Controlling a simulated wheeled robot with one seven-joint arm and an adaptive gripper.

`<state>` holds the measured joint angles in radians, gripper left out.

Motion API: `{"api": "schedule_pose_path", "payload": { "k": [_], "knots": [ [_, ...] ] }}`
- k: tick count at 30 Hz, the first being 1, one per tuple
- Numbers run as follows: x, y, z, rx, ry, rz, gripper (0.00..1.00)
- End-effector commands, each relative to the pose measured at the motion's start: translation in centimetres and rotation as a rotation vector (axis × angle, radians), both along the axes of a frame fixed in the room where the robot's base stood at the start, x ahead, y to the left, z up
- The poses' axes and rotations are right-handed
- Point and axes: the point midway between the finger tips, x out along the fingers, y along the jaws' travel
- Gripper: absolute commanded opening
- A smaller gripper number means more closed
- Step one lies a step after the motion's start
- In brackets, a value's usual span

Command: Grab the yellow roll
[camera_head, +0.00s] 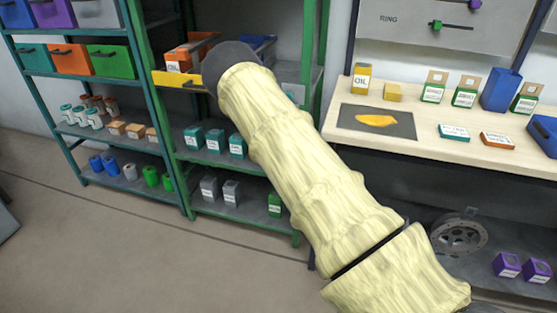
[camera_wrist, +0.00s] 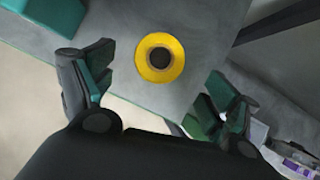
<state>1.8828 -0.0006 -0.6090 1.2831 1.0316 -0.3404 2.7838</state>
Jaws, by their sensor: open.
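In the wrist view a yellow roll (camera_wrist: 174,45) with a dark round centre sits on a grey shelf surface (camera_wrist: 206,28). My gripper (camera_wrist: 160,72) is open, its two fingers spread wide. The roll lies between and just beyond the fingertips, apart from both. In the head view my arm reaches toward the green shelf rack, and its dark end hides the gripper; I cannot make out the roll there.
The green rack (camera_head: 312,60) holds a yellow bin (camera_head: 172,80) and teal boxes (camera_head: 214,140). A workbench (camera_head: 345,135) with small boxes stands at right.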

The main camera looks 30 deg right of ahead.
Motion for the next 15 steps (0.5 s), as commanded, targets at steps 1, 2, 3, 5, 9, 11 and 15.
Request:
{"api": "schedule_pose_path", "payload": {
  "k": [1,2,3,5,9,11,15],
  "knots": [
    [0.2,-0.1,-0.1,0.005,-0.004,-0.009,0.88],
    [0.2,-0.2,-0.2,0.008,-0.006,-0.013,0.88],
    [0.4,-0.3,-0.4,0.009,-0.007,-0.016,0.88],
    [0.6,-0.5,-0.9,0.010,-0.008,-0.017,0.88],
    [1.3,-1.0,-2.5,0.009,-0.007,-0.015,0.88],
    [1.6,-1.2,-3.1,0.009,-0.008,-0.015,0.88],
    [2.1,-1.6,-4.2,0.008,-0.008,-0.015,0.88]
  ]
}}
